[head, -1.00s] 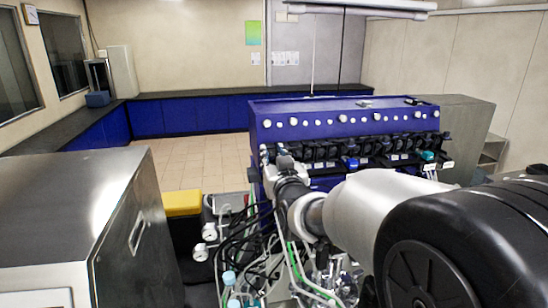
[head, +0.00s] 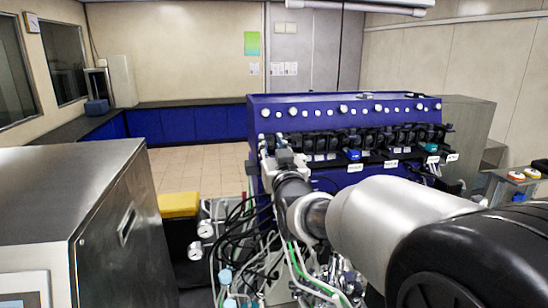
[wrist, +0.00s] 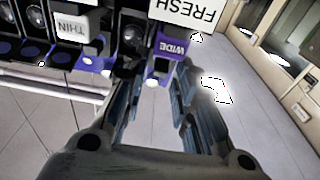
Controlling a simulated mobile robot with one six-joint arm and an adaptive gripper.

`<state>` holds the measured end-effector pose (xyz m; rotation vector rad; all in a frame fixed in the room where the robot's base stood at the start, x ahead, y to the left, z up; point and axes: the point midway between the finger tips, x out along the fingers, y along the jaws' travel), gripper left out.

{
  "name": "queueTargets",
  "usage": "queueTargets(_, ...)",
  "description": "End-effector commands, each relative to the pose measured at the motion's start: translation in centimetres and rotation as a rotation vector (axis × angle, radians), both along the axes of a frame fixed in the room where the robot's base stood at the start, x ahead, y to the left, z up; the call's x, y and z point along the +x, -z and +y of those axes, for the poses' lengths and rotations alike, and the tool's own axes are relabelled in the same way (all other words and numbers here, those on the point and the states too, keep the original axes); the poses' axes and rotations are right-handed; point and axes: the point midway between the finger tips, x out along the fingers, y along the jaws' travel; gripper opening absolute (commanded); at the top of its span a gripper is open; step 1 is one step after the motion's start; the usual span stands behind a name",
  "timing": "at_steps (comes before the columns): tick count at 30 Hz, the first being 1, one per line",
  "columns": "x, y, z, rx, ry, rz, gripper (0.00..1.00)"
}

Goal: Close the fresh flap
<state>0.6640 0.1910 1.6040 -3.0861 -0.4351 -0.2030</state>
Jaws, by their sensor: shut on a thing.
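The blue pump housing (head: 345,110) carries a row of black pump heads. My gripper (head: 284,157) is at the left end of that row. In the wrist view, my gripper (wrist: 158,78) has its two fingers on either side of a purple piece marked WIDE (wrist: 170,45), under a white FRESH label (wrist: 187,10). I take this piece as part of the fresh flap; the fingers are shut on it. How far the flap is closed cannot be told. A neighbouring head has a white THIN label (wrist: 77,27).
A steel cabinet (head: 60,190) stands at the left front. Tubes and cables (head: 250,245) crowd the space below the housing. A yellow block (head: 179,204) lies left of them. A small stand with coloured buttons (head: 522,175) is at the right. Open tiled floor (head: 195,167) lies behind.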

Motion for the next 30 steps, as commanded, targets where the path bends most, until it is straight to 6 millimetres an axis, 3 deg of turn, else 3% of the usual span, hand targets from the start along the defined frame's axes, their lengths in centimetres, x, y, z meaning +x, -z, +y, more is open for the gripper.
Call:
queueTargets(6, 0.0, 0.0, 0.0, -0.001, 0.000, 0.003, 0.03)
queueTargets(7, 0.0, 0.0, 0.0, -0.001, 0.000, 0.003, 0.28)
queueTargets(9, 0.0, 0.0, 0.0, -0.001, 0.000, 0.003, 0.32)
queueTargets(22, -0.7, 0.0, -0.2, -0.001, 0.000, 0.002, 0.33)
queueTargets(30, -5.6, 0.6, -1.6, -0.001, 0.000, 0.003, 0.33)
